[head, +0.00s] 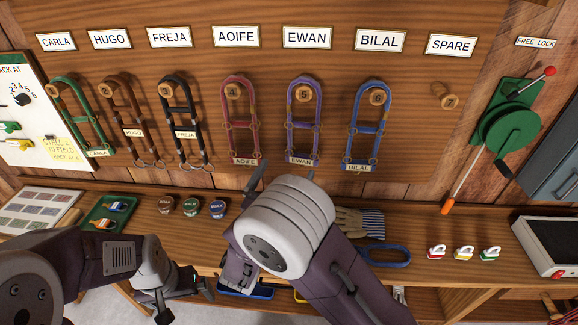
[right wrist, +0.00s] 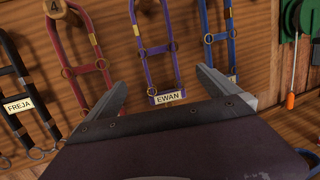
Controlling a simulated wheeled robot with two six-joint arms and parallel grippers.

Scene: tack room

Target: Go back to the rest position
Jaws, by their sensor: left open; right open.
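My right gripper (head: 283,178) is open and empty in front of the lower board, just below the purple EWAN halter (head: 303,118) and the red AOIFE halter (head: 240,120). In the right wrist view the open jaws (right wrist: 168,92) frame the EWAN tag from below, apart from it as far as I can tell. My left gripper (head: 188,294) is low at the bench's front edge, open, with nothing seen in it. The green (head: 80,115), brown (head: 127,110), black (head: 182,120) and blue (head: 366,122) halters hang on their pegs. The SPARE peg (head: 445,97) is bare.
The bench holds a green tray (head: 90,222), several round tins (head: 191,206), gloves (head: 350,222), a blue loop (head: 385,255) and several small coloured clips (head: 463,253). A green reel with a lever (head: 510,127) is at right.

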